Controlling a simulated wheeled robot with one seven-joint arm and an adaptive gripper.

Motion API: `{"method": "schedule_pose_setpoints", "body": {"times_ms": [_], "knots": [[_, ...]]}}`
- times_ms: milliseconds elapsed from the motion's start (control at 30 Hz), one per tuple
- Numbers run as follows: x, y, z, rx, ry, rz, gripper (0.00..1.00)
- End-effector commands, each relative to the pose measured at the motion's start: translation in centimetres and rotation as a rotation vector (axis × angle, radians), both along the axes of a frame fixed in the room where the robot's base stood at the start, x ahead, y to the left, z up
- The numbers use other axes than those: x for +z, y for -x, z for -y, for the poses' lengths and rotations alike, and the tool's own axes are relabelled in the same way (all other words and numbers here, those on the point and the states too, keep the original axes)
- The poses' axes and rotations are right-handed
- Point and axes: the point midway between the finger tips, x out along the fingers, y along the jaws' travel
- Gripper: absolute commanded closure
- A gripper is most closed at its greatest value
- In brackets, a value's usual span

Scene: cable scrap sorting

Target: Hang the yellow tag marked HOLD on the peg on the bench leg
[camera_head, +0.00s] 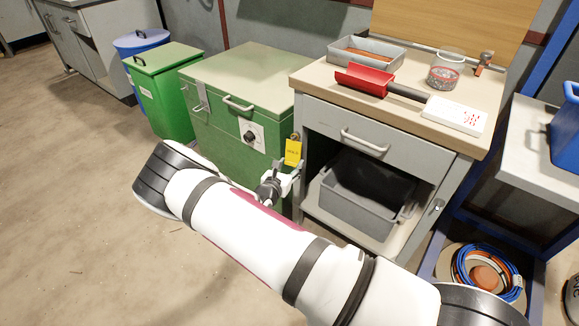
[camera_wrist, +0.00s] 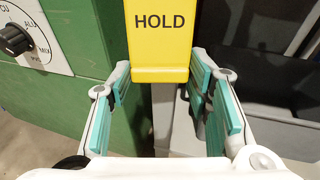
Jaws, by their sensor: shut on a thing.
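The yellow tag (camera_head: 293,152) hangs upright in front of the bench leg (camera_head: 298,190), at the leg's upper part. In the wrist view the tag (camera_wrist: 160,48) shows the word HOLD, its top cut off by the frame edge. My gripper (camera_head: 288,170) is shut on the tag's lower end, with a teal-padded finger on each side in the wrist view (camera_wrist: 160,75). A small brownish piece shows at the tag's top in the head view, too small to tell whether it is the peg. Whether the tag's hole is around the peg cannot be told.
A green cabinet (camera_head: 235,125) with a dial stands close on the left of the leg. A grey bin (camera_head: 365,215) sits on the bench's lower shelf to the right. A red scoop (camera_head: 362,80), a jar (camera_head: 446,70) and a tray stand on the bench top.

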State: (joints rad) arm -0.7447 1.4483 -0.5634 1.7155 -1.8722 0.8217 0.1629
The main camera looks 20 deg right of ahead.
Motion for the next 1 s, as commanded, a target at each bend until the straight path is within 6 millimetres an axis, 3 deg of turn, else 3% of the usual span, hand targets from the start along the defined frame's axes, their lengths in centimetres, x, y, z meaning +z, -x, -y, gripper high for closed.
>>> {"method": "schedule_pose_setpoints", "body": {"times_ms": [300, 333, 400, 433, 767, 1000], "knots": [[0.0, 0.0, 0.0, 0.0, 0.0, 0.0, 0.7], [0.0, 0.0, 0.0, 0.0, 0.0, 0.0, 0.5], [0.0, 0.0, 0.0, 0.0, 0.0, 0.0, 0.34], [0.0, 0.0, 0.0, 0.0, 0.0, 0.0, 0.31], [0.0, 0.1, -0.1, 0.0, -0.001, -0.001, 0.31], [0.6, 2.4, -2.1, 0.003, -0.001, -0.002, 0.31]]}}
